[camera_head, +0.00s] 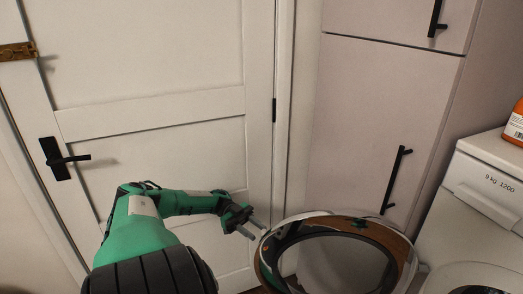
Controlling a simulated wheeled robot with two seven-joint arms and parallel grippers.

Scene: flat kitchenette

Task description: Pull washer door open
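The washer (470,215) is white and stands at the right edge, cut off by the frame. Its round door (262,262), a pale ring with a dark inner rim, stands swung out to the left of the washer's front. The washer's round opening (475,291) shows at the bottom right. My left gripper (257,230), on a green arm, is at the upper left of the door's rim. Its pale fingers look apart, with nothing between them. I cannot tell whether they touch the rim. My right gripper is not in view.
A white panelled room door (150,70) with a black handle (65,159) stands behind my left arm. A tall pale cabinet (350,120) with black handles is behind the washer door. An orange bottle (515,125) stands on the washer.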

